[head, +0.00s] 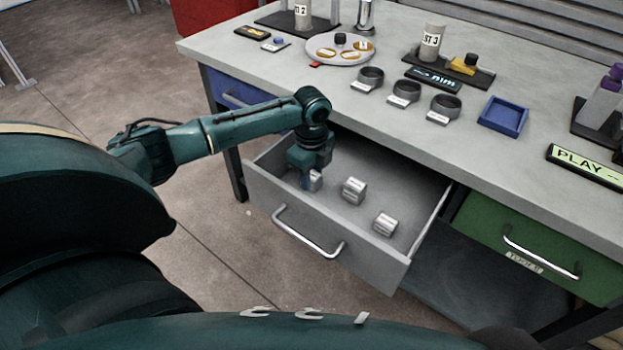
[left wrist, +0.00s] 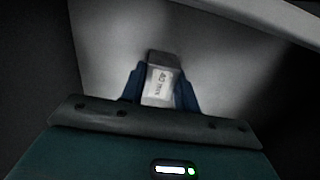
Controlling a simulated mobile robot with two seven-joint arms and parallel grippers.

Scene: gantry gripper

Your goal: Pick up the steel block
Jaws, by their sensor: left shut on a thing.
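Several small metal blocks sit in an open grey drawer (head: 328,228). Two stand free of my gripper: a middle block (head: 354,190) and a right block (head: 384,223). My left gripper (head: 308,182) reaches down into the left part of the drawer and is shut on the leftmost block (head: 317,181). In the left wrist view this block (left wrist: 161,80) is between the two blue fingers, with a pale label on it whose text I cannot read surely. The gripper partly hides the block in the head view. I cannot tell whether it touches the drawer floor. My right gripper is not in view.
The grey workbench top (head: 290,80) overhangs the drawer's back. On it are three dark rings, a blue tray (head: 503,116), a round plate (head: 340,50) and a PLAY sign (head: 585,166). A closed green drawer (head: 540,250) is at right. The drawer's front wall and handle (head: 308,234) face me.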

